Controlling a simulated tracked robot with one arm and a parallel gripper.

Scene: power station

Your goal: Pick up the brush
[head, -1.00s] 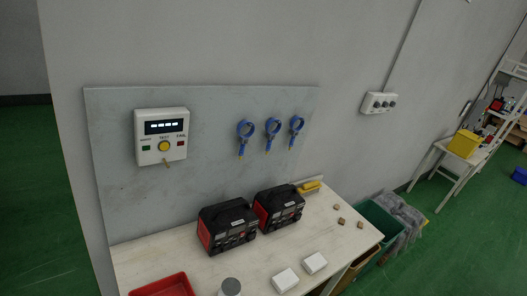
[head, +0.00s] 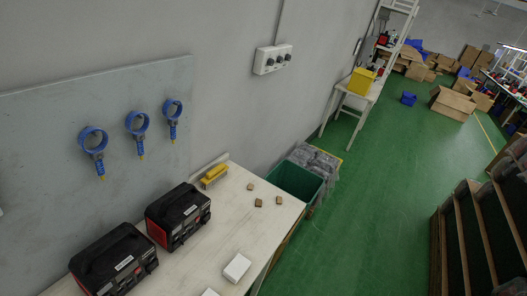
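A yellow-topped brush (head: 214,174) lies on the pale workbench (head: 229,218), at its far end close to the wall. It is small in the head view, and its bristles are hard to make out. My gripper is not in the head view.
Two black and red power units (head: 178,215) stand left of the brush. Several small brown blocks (head: 258,202) and a white box (head: 237,267) lie on the bench. Blue ring tools (head: 137,123) hang above. A green bin (head: 294,181) stands past the bench end. Green floor (head: 375,190) is open at right.

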